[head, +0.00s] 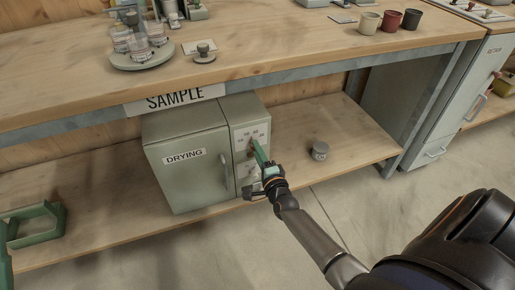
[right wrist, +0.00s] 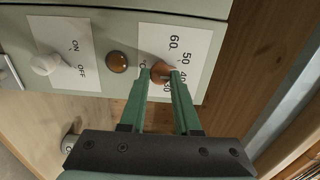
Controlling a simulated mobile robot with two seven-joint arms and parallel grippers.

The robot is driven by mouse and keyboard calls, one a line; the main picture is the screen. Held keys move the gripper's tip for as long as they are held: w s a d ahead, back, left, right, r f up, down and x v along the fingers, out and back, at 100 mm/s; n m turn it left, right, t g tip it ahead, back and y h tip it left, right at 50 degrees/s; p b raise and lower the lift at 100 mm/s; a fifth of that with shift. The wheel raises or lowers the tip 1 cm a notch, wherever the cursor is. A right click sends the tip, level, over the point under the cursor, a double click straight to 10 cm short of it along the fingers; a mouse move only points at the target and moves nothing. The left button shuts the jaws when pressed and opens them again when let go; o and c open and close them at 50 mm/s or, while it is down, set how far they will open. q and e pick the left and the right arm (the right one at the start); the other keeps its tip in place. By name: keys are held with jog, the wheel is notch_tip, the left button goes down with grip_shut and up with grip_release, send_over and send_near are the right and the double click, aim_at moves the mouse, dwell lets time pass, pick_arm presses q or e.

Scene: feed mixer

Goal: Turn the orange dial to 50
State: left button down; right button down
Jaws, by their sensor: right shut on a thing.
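The drying oven (head: 185,165) stands on the lower shelf, with its control panel (head: 249,130) on the right of its front. The orange dial (right wrist: 161,70) is on the white scale plate (right wrist: 173,45), where 60, 50, 40 and 30 can be read. My right gripper (right wrist: 163,74) is shut on the dial, one green fingertip on each side of it. In the head view this gripper (head: 258,152) reaches the panel from the front right and largely hides the dial. The dial's pointer mark cannot be made out. My left gripper is not clearly in view.
A brown round lamp or button (right wrist: 117,61) and a white ON/OFF knob (right wrist: 46,64) sit beside the dial. A small grey round container (head: 320,150) stands on the shelf right of the oven. The bench top (head: 270,50) overhangs the oven.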

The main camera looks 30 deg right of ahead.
pick_arm(q)
jog(key=shift+r+p, duration=0.75)
jog(key=shift+r, duration=0.15)
pick_arm(e)
jog(key=shift+n, duration=2.1)
pick_arm(q)
jog(key=shift+r, duration=0.1)
pick_arm(e)
jog(key=c, duration=0.6)
grip_release()
jog(key=shift+s, duration=0.1)
pick_arm(q)
jog(key=w+f+n+g+y+p, duration=0.1)
jog(key=w+f+n+y, duration=0.2)
jog(key=f, duration=0.3)
jog(key=w+a+f+n+g+y+p, duration=0.1)
jog(key=w+f+n+y+p, duration=0.1)
jog(key=f+y, duration=0.3)
jog(key=shift+w+a+f+n+g+y, duration=0.3)
jog(key=shift+w+f+n, duration=0.2)
jog(key=shift+w+n, duration=0.3)
pick_arm(e)
jog(key=v, duration=1.2)
jog(key=shift+s+a, duration=0.1)
jog(key=shift+a, duration=0.05)
